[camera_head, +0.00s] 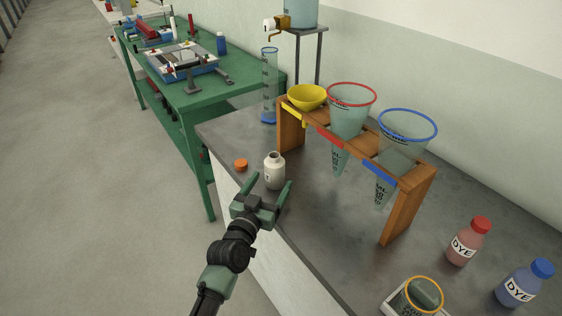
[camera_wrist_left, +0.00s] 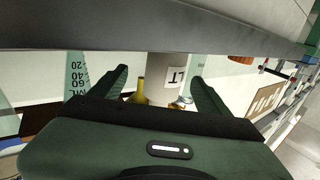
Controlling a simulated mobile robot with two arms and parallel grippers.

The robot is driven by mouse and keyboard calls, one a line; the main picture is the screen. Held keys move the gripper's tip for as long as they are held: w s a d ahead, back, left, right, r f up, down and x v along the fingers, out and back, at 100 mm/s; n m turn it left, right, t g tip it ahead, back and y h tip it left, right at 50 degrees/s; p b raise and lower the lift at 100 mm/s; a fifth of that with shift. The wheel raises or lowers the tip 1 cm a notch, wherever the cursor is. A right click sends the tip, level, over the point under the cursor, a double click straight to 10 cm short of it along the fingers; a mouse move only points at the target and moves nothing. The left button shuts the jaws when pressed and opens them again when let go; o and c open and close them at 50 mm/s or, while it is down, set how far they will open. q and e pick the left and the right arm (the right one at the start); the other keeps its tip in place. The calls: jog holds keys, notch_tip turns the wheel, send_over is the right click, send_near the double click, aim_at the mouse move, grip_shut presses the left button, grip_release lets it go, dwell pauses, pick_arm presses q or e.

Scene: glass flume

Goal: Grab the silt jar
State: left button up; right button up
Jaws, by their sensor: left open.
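The silt jar (camera_head: 274,172) is a small white bottle with a dark-lettered label and an uncapped neck. It stands upright on the grey counter near its front-left edge. My left gripper (camera_head: 264,182) is open in front of the jar, with its fingers pointing towards it. In the left wrist view the jar (camera_wrist_left: 164,72) shows between the two spread fingers of my left gripper (camera_wrist_left: 160,74), with "LT" readable on its label. I cannot tell whether either finger touches it. My right gripper is in neither view.
An orange cap (camera_head: 240,165) lies left of the jar. A wooden rack (camera_head: 405,215) with yellow, red-rimmed and blue-rimmed funnels stands close to its right. Red (camera_head: 468,243) and blue (camera_head: 522,284) dye bottles stand front right. A green table (camera_head: 205,95) is beyond.

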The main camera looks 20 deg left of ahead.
aim_at(273, 178)
pick_arm(q)
jog(key=shift+w+d, duration=0.1)
jog(key=shift+w, duration=1.4)
jog(key=shift+w+r, duration=0.1)
jog(key=shift+w, duration=0.65)
jog(key=w, duration=0.2)
jog(key=shift+w+f, duration=0.3)
jog(key=shift+w, duration=0.1)
jog(key=shift+w+f, duration=0.1)
jog(key=shift+w, duration=0.2)
jog(key=c, duration=1.6)
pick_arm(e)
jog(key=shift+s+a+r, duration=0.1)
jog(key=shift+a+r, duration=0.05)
